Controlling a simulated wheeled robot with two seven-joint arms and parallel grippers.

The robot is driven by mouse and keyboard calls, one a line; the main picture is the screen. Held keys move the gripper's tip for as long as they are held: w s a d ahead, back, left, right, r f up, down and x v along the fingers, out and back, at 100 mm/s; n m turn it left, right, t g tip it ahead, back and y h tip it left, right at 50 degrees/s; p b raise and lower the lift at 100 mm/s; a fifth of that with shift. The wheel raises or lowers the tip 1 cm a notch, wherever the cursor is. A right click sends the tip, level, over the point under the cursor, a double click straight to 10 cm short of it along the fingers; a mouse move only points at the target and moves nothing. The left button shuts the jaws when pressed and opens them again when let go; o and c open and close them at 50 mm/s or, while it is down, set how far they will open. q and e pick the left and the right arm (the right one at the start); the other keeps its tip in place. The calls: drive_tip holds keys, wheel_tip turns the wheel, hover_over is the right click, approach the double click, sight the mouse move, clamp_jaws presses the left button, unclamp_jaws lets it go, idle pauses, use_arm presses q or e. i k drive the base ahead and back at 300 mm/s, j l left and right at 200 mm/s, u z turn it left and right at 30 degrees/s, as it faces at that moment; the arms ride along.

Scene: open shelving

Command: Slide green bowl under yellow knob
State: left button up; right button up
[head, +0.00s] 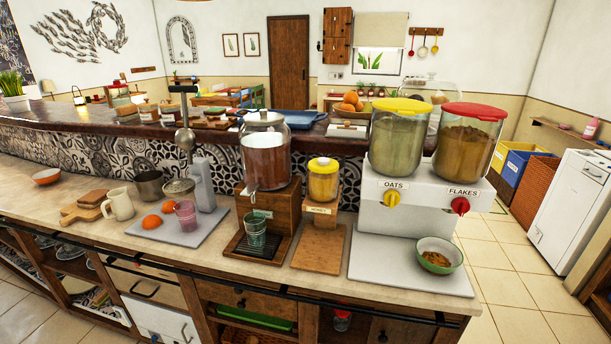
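The green bowl (452,247) stands upright on a pale mat at the right of the counter, with brown flakes inside. It is in front of the white dispenser base (425,222), below and slightly left of the red knob (460,205) marked FLAKES. The yellow knob (392,199) marked OATS is on the same base, to the left of the bowl. Above it is a clear container (396,140) with a yellow lid. Neither of my grippers is in view.
The pale mat (385,267) is bare below the yellow knob, left of the bowl. A wooden board (319,255) with a yellow-lidded honey jar (323,182) stands left of it. A drink dispenser (265,155) with a glass (255,228) is further left. The counter's front edge is close.

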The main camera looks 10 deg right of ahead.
sight(439, 257)
drive_tip(key=l+z, duration=0.1)
drive_tip(key=z, duration=1.05)
drive_tip(key=i+l+u, duration=0.1)
drive_tip(key=l, duration=0.65)
drive_tip(key=l+u, duration=0.1)
drive_tip(key=l, duration=0.65)
drive_tip(key=i, duration=0.05)
